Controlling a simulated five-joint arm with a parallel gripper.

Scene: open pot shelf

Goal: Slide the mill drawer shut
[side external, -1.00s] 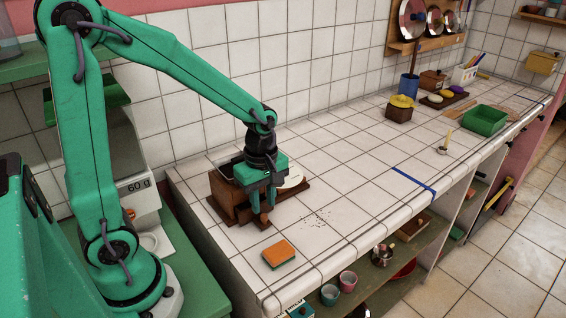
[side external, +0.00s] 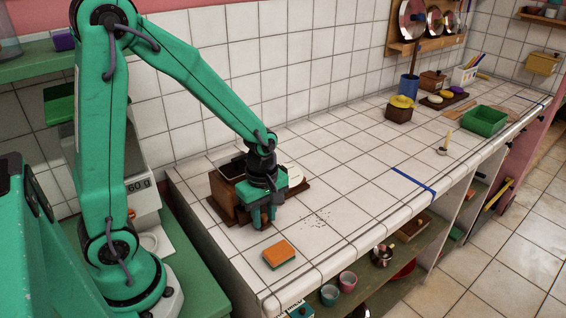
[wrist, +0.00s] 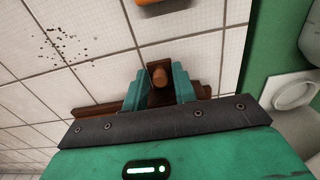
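The brown wooden mill (side external: 222,198) stands on the near left end of the tiled counter, partly hidden behind my gripper (side external: 264,218). In the wrist view, my gripper (wrist: 160,88) points down with its two green fingers apart. The mill drawer (wrist: 159,97) shows between them, with its round wooden knob (wrist: 160,75) towards the top of the picture. Narrow gaps seem to separate the knob from the fingers. In the side view, the fingers hide the drawer and knob. How far the drawer stands out is hard to tell.
An orange-topped sponge (side external: 279,254) lies near the counter's front edge. Dark grounds (side external: 316,221) are scattered right of the gripper. A scale (side external: 143,205) stands to the left. The counter's middle is clear up to the blue tape (side external: 413,184).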

